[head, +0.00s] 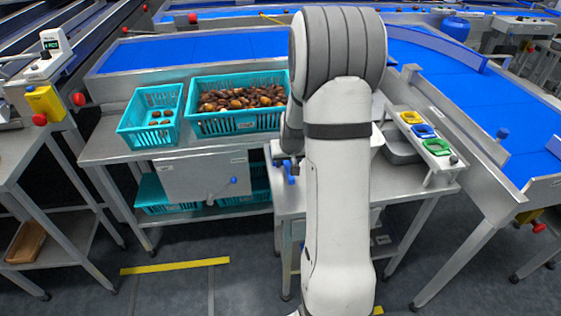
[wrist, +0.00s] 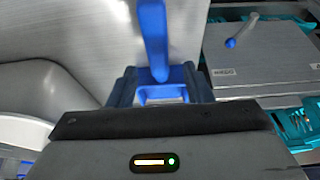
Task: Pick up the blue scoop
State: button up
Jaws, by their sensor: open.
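A long blue piece (wrist: 153,40), which looks like the blue scoop's handle, runs from the top edge of the wrist view down to my gripper (wrist: 160,90). Its lower end shows between the two blue-grey fingers, which stand apart. I cannot tell whether they touch it. In the head view, small blue parts (head: 290,172) show left of my arm, at the near edge of the steel table (head: 400,182). My arm hides most of my gripper there, and the scoop's full shape is not visible.
Two teal crates, a small one (head: 127,128) and a larger one (head: 200,127) of dates, stand at left. A grey panel (head: 195,178) with a blue-tipped lever (head: 234,181) is below them. Yellow (head: 411,117), blue (head: 424,131) and green (head: 437,147) pieces sit on a right-hand rack.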

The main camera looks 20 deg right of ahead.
aim_at(287, 164)
jog(key=shift+x, duration=1.55)
grip_shut()
